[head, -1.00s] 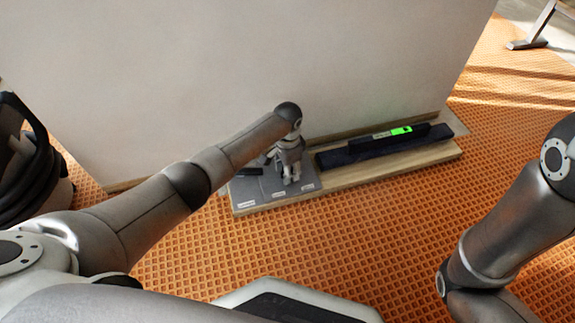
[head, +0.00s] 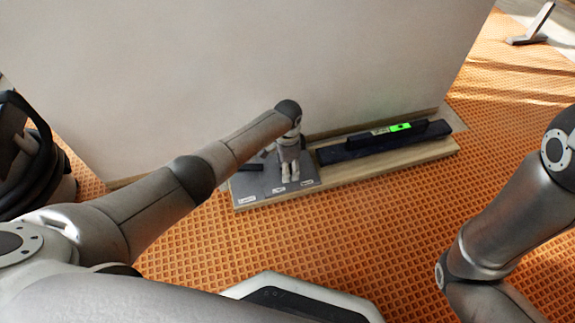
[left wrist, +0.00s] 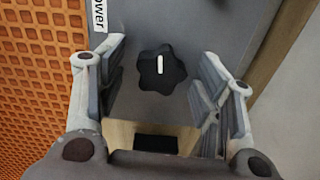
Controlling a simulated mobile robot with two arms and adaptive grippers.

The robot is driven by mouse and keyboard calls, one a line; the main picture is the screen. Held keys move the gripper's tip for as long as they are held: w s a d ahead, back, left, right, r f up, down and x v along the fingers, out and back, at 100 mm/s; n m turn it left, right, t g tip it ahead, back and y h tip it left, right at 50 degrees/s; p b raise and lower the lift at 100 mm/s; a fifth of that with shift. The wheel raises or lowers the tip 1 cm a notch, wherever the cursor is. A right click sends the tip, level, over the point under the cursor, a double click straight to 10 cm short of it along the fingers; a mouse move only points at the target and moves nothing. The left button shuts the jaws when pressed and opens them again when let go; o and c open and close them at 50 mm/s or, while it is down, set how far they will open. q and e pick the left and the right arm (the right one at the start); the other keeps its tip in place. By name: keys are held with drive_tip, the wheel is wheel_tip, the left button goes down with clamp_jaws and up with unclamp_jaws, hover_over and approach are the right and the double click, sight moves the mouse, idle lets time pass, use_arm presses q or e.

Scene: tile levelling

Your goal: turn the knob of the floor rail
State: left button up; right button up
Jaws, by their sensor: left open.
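The knob (left wrist: 161,69) is black and lobed with a white pointer line, set on a grey plate; it shows in the left wrist view. My left gripper (left wrist: 165,75) is open with a finger on each side of the knob, apart from it. In the head view the left gripper (head: 289,172) is over the grey plate (head: 262,186) at the left end of the wooden floor rail (head: 385,165), and hides the knob there. My right arm shows at the right edge, but its gripper is out of view.
A dark bar (head: 350,150) with a device showing a green display (head: 401,127) lies on the rail's right part. A pale wall panel (head: 230,70) stands behind it. A black object (head: 30,160) stands at the left. The orange waffle-patterned floor (head: 370,225) in front is clear.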

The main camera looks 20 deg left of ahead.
use_arm(q)
wheel_tip(320, 180, up, 12)
idle(0.6)
idle(0.4)
